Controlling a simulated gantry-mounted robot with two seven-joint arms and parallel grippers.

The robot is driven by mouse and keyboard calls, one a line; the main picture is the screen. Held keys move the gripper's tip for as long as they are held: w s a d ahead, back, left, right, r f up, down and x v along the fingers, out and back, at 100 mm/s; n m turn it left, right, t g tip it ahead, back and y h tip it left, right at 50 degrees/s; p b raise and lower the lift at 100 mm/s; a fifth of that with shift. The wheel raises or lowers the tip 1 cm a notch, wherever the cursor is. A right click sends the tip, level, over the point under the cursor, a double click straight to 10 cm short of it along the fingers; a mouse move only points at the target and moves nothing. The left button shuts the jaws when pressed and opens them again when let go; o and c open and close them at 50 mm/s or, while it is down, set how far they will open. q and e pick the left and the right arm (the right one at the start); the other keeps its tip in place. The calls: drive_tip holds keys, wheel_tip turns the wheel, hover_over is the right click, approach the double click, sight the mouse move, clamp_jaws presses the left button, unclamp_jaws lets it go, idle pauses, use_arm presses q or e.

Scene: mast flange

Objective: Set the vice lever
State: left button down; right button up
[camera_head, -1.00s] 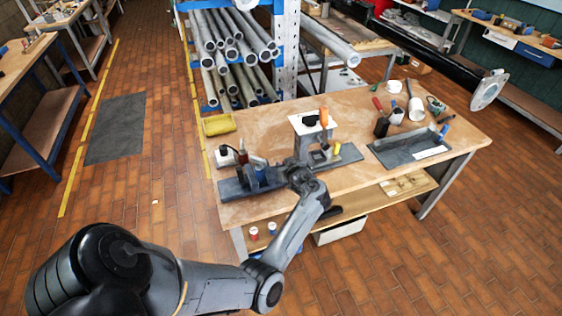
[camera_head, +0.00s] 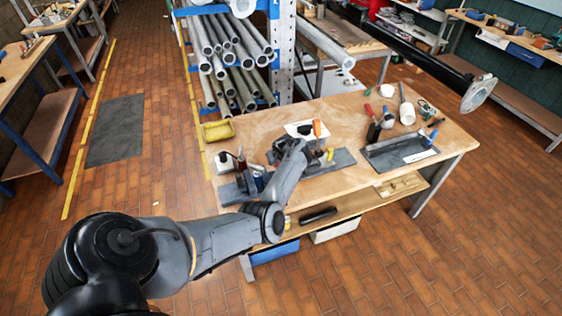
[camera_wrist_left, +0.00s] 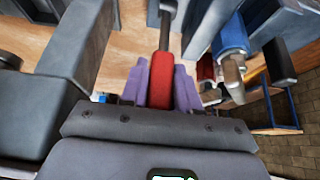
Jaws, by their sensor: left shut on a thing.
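The vice lever has a red grip (camera_wrist_left: 161,80) on a dark rod and shows in the middle of the left wrist view. The purple fingers of my left gripper (camera_wrist_left: 160,86) stand on both sides of the grip and are shut on it. Grey vice-like blocks (camera_wrist_left: 82,45) stand around it. In the head view my left arm reaches over the wooden workbench (camera_head: 345,110) and hides the gripper and the lever. My right gripper is not in view.
A dark plate with fixtures (camera_head: 238,190) lies at the bench's left front. A grey tray (camera_head: 400,155) and several tools stand at the right. A long black mast with a flange (camera_head: 479,93) extends over the back right.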

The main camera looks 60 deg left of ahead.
use_arm(q)
drive_tip(key=shift+s+f, duration=0.1)
drive_tip(key=shift+f, duration=0.1)
drive_tip(key=c, duration=1.3)
unclamp_jaws()
drive_tip(key=o, duration=0.4)
drive_tip(key=shift+a+r, duration=0.1)
drive_tip(key=shift+r, duration=0.1)
drive_tip(key=shift+d+r, duration=0.2)
drive_tip(key=shift+r, duration=0.3)
drive_tip(key=p+v, duration=0.2)
drive_tip(key=v, duration=0.7)
drive_tip(key=shift+d+r, duration=0.2)
drive_tip(key=shift+d, duration=0.05)
